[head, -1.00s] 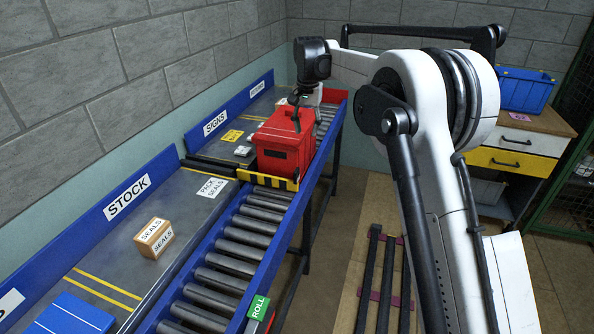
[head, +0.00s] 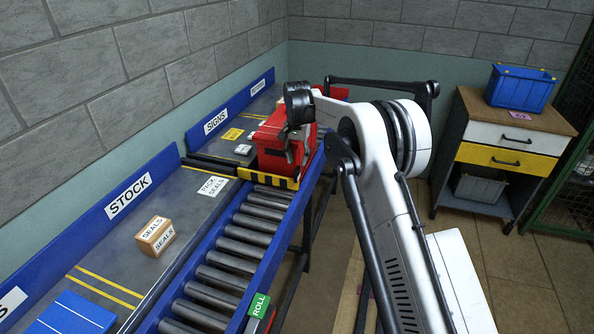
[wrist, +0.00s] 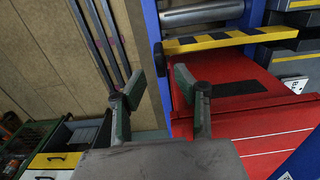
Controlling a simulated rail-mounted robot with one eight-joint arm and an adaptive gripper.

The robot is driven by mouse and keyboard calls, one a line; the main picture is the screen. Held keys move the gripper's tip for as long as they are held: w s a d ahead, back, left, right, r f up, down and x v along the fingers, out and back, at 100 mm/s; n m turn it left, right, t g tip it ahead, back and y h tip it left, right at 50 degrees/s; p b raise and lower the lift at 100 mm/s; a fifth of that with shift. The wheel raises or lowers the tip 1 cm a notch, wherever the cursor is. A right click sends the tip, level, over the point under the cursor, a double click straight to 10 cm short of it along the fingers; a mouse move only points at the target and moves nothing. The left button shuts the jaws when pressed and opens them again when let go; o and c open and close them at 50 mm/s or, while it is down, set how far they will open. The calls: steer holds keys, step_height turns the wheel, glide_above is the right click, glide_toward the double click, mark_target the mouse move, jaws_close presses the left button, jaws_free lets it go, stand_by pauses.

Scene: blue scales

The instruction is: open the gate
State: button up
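The gate (head: 268,179) is a yellow-and-black striped bar across the roller conveyor, close in front of a red box (head: 280,152). In the wrist view the gate (wrist: 232,41) runs across the upper right, beyond the red box (wrist: 262,108). My gripper (wrist: 159,82) is open and empty, with its two green-grey fingers apart. One finger is over the edge of the red box and the other over the floor side. The gripper is apart from the gate in the wrist view. In the head view my gripper (head: 296,142) is small and dark beside the box.
A blue-edged bench holds a SEALS carton (head: 155,236) and a blue box (head: 72,314). A green ROLL tag (head: 259,306) sits on the conveyor's near edge. A drawer cabinet (head: 505,150) with a blue bin (head: 521,88) stands at the right. The floor before the cabinet is clear.

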mark_target(297, 168)
steer(key=shift+f, duration=2.6)
steer(key=shift+c, duration=0.4)
jaws_close()
